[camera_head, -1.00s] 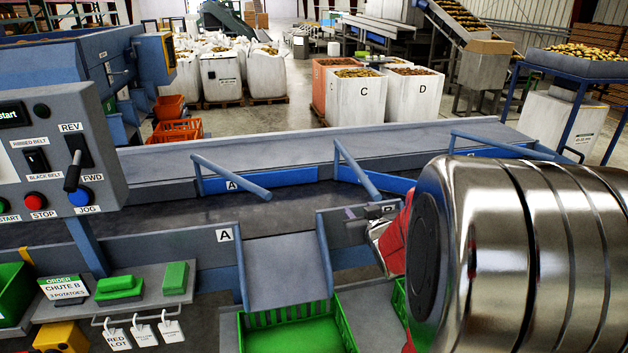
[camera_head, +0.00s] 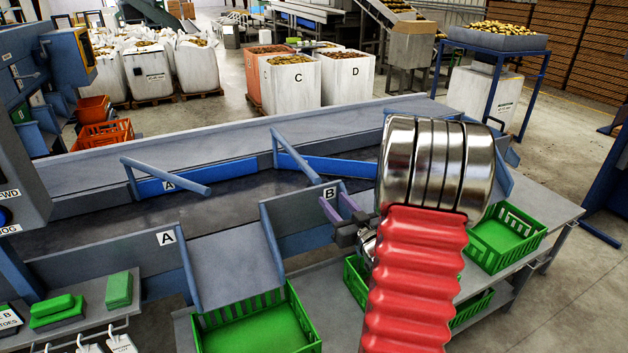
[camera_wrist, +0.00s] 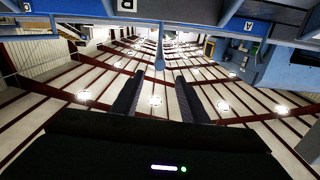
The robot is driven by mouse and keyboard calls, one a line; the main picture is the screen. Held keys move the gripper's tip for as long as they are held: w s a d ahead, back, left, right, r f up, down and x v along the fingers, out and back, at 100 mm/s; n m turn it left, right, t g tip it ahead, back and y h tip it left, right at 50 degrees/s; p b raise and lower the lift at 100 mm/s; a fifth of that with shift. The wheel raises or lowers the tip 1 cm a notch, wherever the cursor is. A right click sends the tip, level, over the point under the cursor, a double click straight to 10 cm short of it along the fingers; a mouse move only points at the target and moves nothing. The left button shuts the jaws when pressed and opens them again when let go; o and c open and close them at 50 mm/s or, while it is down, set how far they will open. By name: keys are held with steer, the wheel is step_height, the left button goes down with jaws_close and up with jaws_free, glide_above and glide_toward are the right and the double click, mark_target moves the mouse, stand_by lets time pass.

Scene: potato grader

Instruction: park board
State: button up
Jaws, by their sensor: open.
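A blue board marked A (camera_head: 225,170) stands along the far side of the dark belt (camera_head: 220,205). A grey-blue bar (camera_head: 170,174) slants out over the belt beside it. A second blue board (camera_head: 345,167) is further right, with a similar bar (camera_head: 297,157) at its left end. My gripper (camera_head: 338,207) is near the B sign (camera_head: 329,193), at the belt's near side. Its two fingers are apart in the head view. In the wrist view my gripper (camera_wrist: 158,85) is open with nothing between the fingers. My arm hides the belt's right part.
A grey chute (camera_head: 235,265) slopes into a green crate (camera_head: 255,325) below the A sign (camera_head: 165,238). Other green crates stand near my arm and on the right table (camera_head: 508,237). A control panel (camera_head: 20,190) is at the left edge.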

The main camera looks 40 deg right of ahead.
mark_target(314, 179)
steer(key=shift+w, duration=0.1)
steer(key=x, duration=1.3)
steer(key=shift+w+d, duration=0.1)
steer(key=shift+w, duration=0.25)
jaws_close()
